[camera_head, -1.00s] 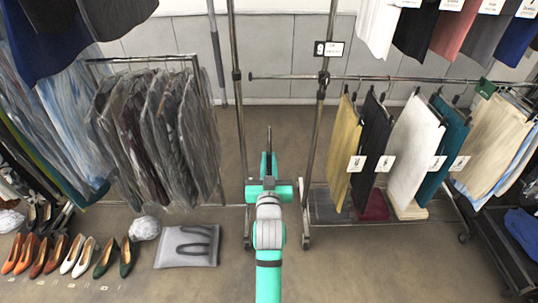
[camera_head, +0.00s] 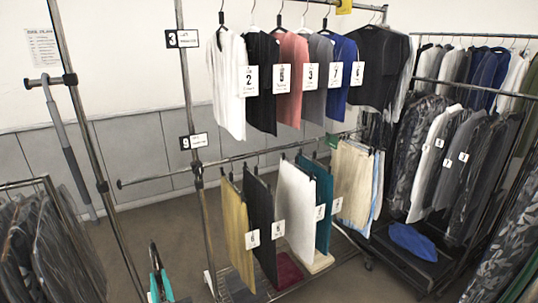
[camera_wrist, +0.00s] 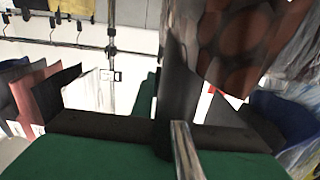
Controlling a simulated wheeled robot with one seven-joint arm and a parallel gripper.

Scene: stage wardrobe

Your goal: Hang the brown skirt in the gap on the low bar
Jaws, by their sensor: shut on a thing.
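My gripper (camera_wrist: 165,138) is shut, with a thin metal rod, seemingly a hanger hook, at its jaws. The wrist picture is upside down. A dark brownish strip (camera_wrist: 178,85) runs from the jaws to the picture's top; it looks like the held skirt seen edge-on. In the head view my gripper (camera_head: 154,262) shows only at the bottom left, left of the rack, and its load is not clear. The low bar (camera_head: 150,180) carries a yellow skirt (camera_head: 234,225), a black one (camera_head: 262,205), a white one (camera_head: 295,205) and a teal one (camera_head: 324,180). Its left end is bare.
Tagged shirts (camera_head: 290,75) hang on the high bar above. The rack's post (camera_head: 188,100) stands left of the skirts. Bagged garments (camera_head: 45,250) hang at the left, and another full rack (camera_head: 470,90) stands at the right. A brown blotched cloth (camera_wrist: 240,40) shows near the wrist camera.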

